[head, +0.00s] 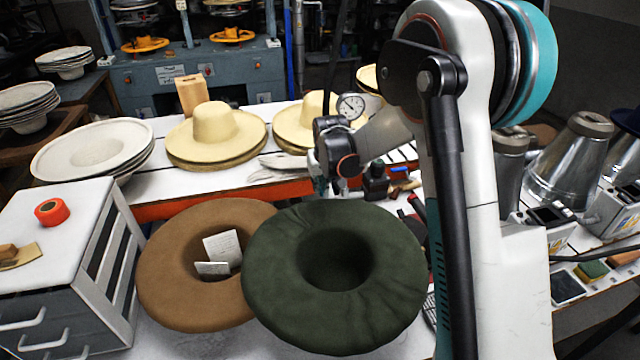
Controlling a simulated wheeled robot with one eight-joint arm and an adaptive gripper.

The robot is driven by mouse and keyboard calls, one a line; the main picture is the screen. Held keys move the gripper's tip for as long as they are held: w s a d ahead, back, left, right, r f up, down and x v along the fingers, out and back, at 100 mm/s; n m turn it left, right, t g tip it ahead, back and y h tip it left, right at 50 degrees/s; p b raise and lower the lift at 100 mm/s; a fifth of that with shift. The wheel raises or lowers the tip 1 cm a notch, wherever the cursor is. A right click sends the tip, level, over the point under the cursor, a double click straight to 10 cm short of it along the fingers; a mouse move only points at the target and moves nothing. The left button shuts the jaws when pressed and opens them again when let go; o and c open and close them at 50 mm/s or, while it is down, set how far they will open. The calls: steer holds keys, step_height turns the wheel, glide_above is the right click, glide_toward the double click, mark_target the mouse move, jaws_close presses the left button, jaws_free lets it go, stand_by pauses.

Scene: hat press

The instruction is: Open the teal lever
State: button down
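I cannot make out a teal lever in the head view. The large teal disc at the upper right appears to be a cap on my own arm. My arm rises at the right and bends over toward the middle of the worktable. My gripper (337,187) is small and dark at the arm's far end, pointing down beyond the dark green hat (390,240). Its fingers are too small and dark to show whether they are open or shut, or whether they touch anything. My arm hides part of the table behind it.
A brown hat (165,265) holding paper cards sits beside the green hat. Straw-coloured hats (215,125) lie on the white table behind. A drawer cabinet (60,285) with orange tape (51,211) stands left. Metal cones (570,155) stand right. A grey-blue press machine (200,75) stands behind.

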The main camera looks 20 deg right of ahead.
steer(key=shift+w+r+g+p, duration=0.25)
steer(key=shift+r+g+p, duration=0.45)
steer(key=shift+p, duration=0.1)
steer(key=shift+w+r+g+p, duration=0.3)
steer(key=shift+r+g+p, duration=0.1)
steer(key=shift+g, duration=0.35)
steer(key=shift+w+r+g+p, duration=0.25)
steer(key=shift+r+g+p, duration=0.1)
steer(key=shift+g, duration=0.4)
steer(key=c, duration=1.7)
jaws_free()
step_height(320, 180, up, 12)
